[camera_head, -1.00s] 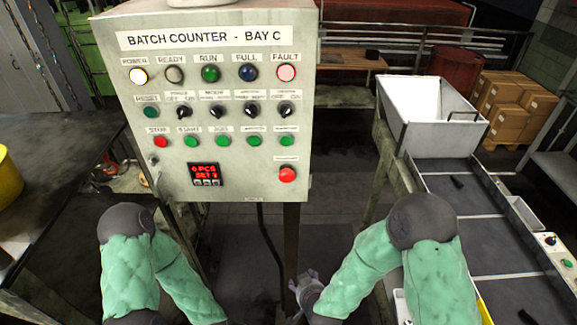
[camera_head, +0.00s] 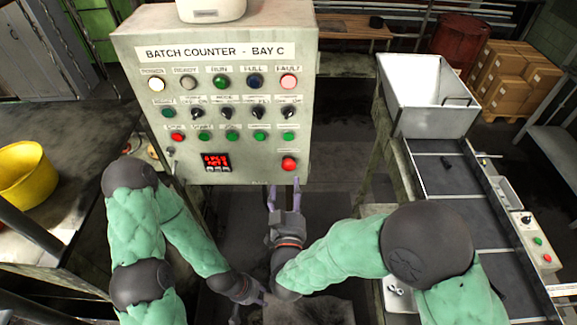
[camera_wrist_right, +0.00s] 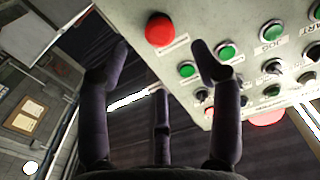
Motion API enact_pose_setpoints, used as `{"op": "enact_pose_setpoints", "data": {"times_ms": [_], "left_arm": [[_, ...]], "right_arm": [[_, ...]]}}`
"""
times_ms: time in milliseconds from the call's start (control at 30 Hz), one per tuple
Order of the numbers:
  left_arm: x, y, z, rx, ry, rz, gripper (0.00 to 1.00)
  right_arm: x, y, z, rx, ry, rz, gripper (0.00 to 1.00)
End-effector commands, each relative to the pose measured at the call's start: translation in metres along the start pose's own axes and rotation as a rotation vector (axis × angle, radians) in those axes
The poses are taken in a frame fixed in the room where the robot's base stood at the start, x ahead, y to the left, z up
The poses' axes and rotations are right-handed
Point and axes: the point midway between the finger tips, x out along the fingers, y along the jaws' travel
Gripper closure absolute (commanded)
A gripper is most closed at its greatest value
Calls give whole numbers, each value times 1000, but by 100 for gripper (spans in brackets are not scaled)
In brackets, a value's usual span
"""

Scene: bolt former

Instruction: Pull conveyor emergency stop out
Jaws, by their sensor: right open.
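A red mushroom button (camera_head: 289,163) sits at the lower right of the batch counter panel (camera_head: 142,110). It also shows at the top of the right wrist view (camera_wrist_right: 159,30). My right gripper (camera_head: 284,188) is open and empty, just below the button, fingers pointing up at the panel. In the right wrist view its fingertips (camera_wrist_right: 158,48) are spread left and right of the button's line, apart from it. My left gripper (camera_head: 250,302) is low, at the bottom middle; its fingers are small and dark, so its opening is unclear.
The panel carries several lamps, knobs and green buttons, with a red display (camera_head: 216,160). A conveyor (camera_head: 455,185) with a white hopper (camera_head: 425,95) runs at the right. Its small control box (camera_head: 537,245) has a red and a green button. A yellow bucket (camera_head: 28,172) stands left.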

Motion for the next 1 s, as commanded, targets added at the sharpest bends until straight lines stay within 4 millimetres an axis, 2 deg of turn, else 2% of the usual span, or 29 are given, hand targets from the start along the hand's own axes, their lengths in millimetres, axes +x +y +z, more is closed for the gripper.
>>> {"op": "enact_pose_setpoints", "data": {"times_ms": [200,400,600,900,1000], "left_arm": [[-8,3,0,0,0,0,60],[-12,4,0,0,0,0,60],[-14,5,0,0,0,0,60],[-14,5,0,0,0,0,60],[-14,5,0,0,0,0,60]], "right_arm": [[41,1,0,-1,-3,3,35],[69,0,0,0,-3,1,35],[82,0,0,0,-2,0,35],[84,0,0,0,-2,-1,35],[84,0,0,0,-2,-1,64]]}}
